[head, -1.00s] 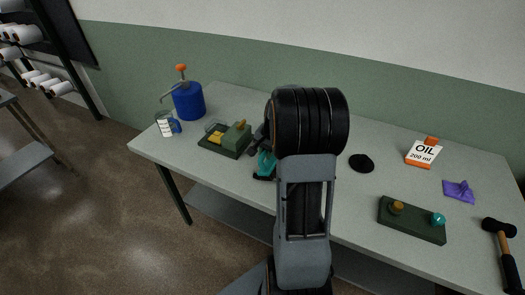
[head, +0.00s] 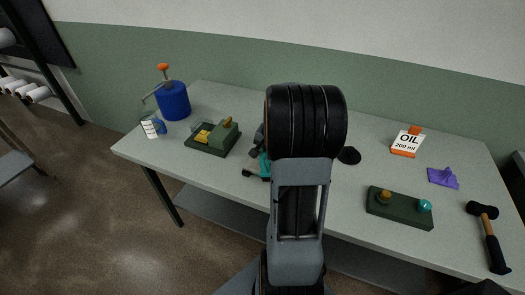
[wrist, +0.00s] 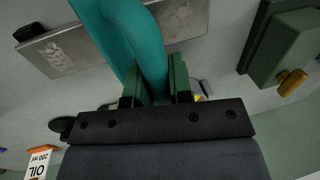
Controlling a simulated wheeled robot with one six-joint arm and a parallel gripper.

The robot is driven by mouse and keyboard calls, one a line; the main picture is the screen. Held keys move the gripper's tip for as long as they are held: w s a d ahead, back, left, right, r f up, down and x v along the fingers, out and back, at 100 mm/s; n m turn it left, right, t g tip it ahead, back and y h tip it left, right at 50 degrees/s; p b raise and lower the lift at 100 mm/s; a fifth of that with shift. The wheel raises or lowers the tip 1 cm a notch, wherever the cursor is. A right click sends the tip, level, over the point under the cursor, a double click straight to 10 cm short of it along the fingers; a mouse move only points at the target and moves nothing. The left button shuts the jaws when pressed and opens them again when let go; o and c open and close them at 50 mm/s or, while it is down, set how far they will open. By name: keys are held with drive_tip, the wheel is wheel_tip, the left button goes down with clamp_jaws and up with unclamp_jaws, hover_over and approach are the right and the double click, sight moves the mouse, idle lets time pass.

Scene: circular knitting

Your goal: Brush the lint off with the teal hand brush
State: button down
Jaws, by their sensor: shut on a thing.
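The teal hand brush (wrist: 140,45) is between the two green fingers of my gripper (wrist: 155,82) in the wrist view. My gripper is shut on it. In the head view a bit of the teal brush (head: 265,165) shows just left of my arm; the rest of it and most of my gripper are hidden behind the arm. A flat grey-brown metal plate (wrist: 75,48) lies under or behind the brush in the wrist view; whether they touch I cannot tell. I cannot make out separate lint.
A green block on a board (head: 222,140) stands left of my arm, near a blue can (head: 173,101) and a jar (head: 152,127). A black disc (head: 349,155), oil bottle (head: 407,143), purple cloth (head: 443,177), green knobbed tray (head: 400,210) and mallet (head: 487,236) are to the right.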

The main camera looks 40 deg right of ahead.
drive_tip(key=shift+s+d, duration=0.4)
drive_tip(key=shift+s, duration=0.45)
drive_tip(key=shift+s+d, duration=0.4)
drive_tip(key=shift+s, duration=0.4)
drive_tip(key=shift+s+d+r, duration=0.1)
drive_tip(key=shift+s+d, duration=0.3)
drive_tip(key=shift+s, duration=0.25)
drive_tip(key=shift+s+d, duration=0.35)
drive_tip(key=shift+s, duration=0.35)
drive_tip(key=shift+s+d+r, duration=0.1)
drive_tip(key=shift+s+d, duration=0.3)
drive_tip(key=shift+s, duration=0.25)
drive_tip(key=c, duration=1.6)
unclamp_jaws()
drive_tip(key=shift+c, duration=0.2)
clamp_jaws()
drive_tip(key=shift+w+a+f, duration=0.1)
drive_tip(key=shift+w+a, duration=0.3)
drive_tip(key=shift+w, duration=0.35)
drive_tip(key=shift+w+a+f, duration=0.1)
drive_tip(key=shift+w+a, duration=0.3)
drive_tip(key=shift+w, duration=0.3)
drive_tip(key=shift+w+a, duration=0.4)
drive_tip(key=shift+w, duration=0.35)
